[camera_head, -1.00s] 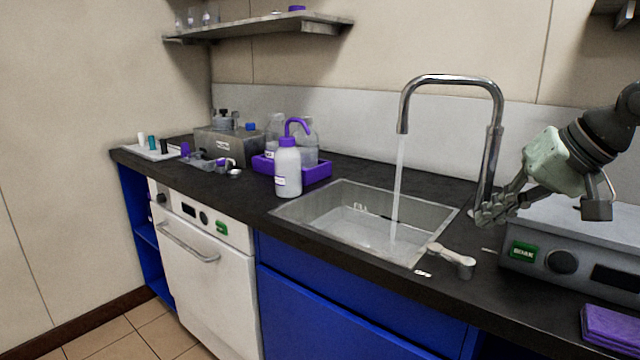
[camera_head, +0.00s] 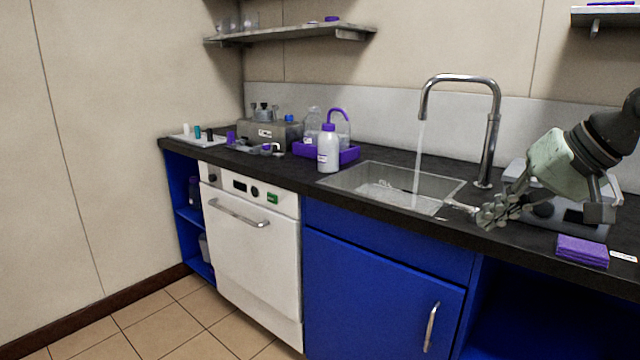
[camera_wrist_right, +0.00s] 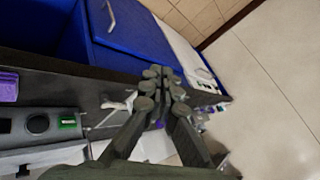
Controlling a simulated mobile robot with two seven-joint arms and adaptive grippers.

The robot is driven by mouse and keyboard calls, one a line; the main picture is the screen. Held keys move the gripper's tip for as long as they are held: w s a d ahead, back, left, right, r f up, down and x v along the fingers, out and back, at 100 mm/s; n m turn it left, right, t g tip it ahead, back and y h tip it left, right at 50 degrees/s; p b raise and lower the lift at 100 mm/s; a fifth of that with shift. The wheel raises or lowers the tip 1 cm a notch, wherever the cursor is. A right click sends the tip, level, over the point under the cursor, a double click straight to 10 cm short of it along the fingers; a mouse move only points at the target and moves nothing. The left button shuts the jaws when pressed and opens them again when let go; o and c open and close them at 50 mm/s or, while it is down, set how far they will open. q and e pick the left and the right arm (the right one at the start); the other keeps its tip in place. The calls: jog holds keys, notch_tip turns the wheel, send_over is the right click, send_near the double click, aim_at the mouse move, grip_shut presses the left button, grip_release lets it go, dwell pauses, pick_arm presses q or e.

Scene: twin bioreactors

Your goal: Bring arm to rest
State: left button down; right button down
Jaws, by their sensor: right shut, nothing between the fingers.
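My right arm comes in from the right in the head view. Its green-grey gripper (camera_head: 497,212) points left and down, in front of the counter's right part near the sink tap lever. The gripper is shut and empty. In the right wrist view its fingers (camera_wrist_right: 162,88) are together, with the counter edge and blue cabinet beyond them. My left gripper is not in view.
Water runs from the tall tap (camera_head: 490,140) into the sink (camera_head: 350,178). A white squeeze bottle (camera_head: 328,150) stands left of it by a purple tray (camera_head: 349,154). A grey device (camera_head: 590,215) sits behind the gripper. Purple cloths (camera_head: 582,251) lie at right. The floor (camera_head: 150,325) is clear.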

jog(key=w+a+m+t+y, duration=0.1)
jog(key=w+a+m+y, duration=0.2)
jog(key=a+m+y, duration=1.15)
jog(key=w+d+f+m+t+h, duration=0.35)
jog(key=f+m+t+h, duration=0.2)
jog(key=m, duration=0.65)
jog(key=w+d+f+m+t+h, duration=0.35)
jog(key=m+t, duration=0.25)
jog(key=m, duration=0.5)
jog(key=s+d+f+m+g+h, duration=0.1)
jog(key=s+d+f+m+h, duration=0.2)
jog(key=f+m, duration=0.4)
jog(key=d+f+m+g+h, duration=0.1)
jog(key=d+f+m+h, duration=0.3)
jog(key=f, duration=0.5)
jog(key=s+d+f+m+g+h, duration=0.2)
jog(key=f+m+h, duration=0.2)
jog(key=f+m, duration=0.35)
jog(key=s+d+f+m+g+h, duration=0.1)
jog(key=s+f+m+g, duration=0.65)
jog(key=s+f, duration=1)
jog(key=s+a+f+m+g, duration=0.2)
jog(key=s+f+m+g, duration=0.2)
jog(key=s+f, duration=0.6)
jog(key=s, duration=0.3)
jog(key=shift+m+y, duration=0.35)
